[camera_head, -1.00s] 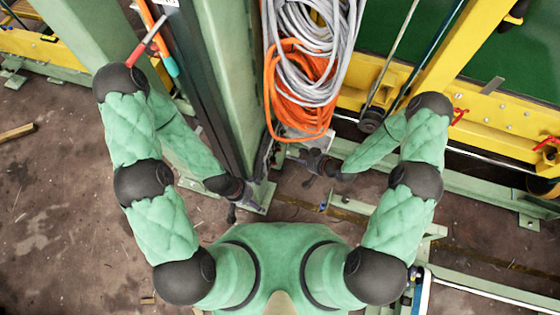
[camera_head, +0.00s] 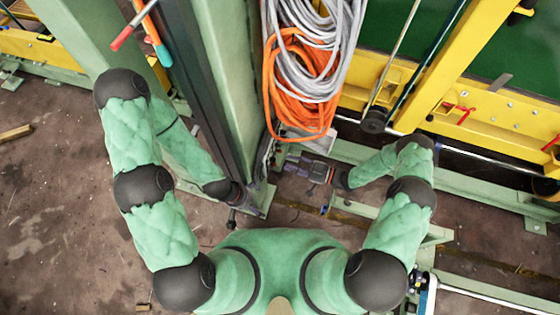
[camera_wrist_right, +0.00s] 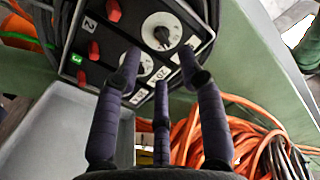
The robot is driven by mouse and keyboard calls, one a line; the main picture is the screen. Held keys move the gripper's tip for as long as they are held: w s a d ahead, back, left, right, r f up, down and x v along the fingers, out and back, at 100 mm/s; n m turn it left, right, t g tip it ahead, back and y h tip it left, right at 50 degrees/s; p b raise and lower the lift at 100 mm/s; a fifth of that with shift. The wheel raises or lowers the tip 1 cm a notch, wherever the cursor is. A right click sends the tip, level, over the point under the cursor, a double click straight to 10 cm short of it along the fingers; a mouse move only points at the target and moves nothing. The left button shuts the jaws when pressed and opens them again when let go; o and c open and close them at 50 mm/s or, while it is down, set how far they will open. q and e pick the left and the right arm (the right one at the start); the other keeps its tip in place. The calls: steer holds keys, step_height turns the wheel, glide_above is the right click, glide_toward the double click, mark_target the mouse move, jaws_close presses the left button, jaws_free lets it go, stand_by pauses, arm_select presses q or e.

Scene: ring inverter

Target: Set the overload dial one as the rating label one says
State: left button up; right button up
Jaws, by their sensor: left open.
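The upper dial (camera_wrist_right: 161,31) shows clearly; the lower dial (camera_wrist_right: 133,63) is partly hidden by a finger. Small white labels sit along the panel's edge; one label (camera_wrist_right: 160,73) seems to read 20, the others are unclear. I cannot tell which dial or label is number one. My right gripper (camera_wrist_right: 160,62) has its fingers spread before the panel, empty; it also shows in the head view (camera_head: 308,169). My left gripper (camera_head: 240,212) is open and low beside the green column.
Red switches (camera_wrist_right: 94,50) stand on the panel near digits 2 and 3. A grey box (camera_wrist_right: 50,125) and orange cable (camera_wrist_right: 205,135) lie close to my right fingers. In the head view, cable coils (camera_head: 300,85) hang by the green column (camera_head: 218,80); yellow framework (camera_head: 450,85) stands at right.

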mark_target(273, 160)
steer(key=shift+b+x, duration=0.5)
steer(key=shift+x, duration=2.1)
jaws_close()
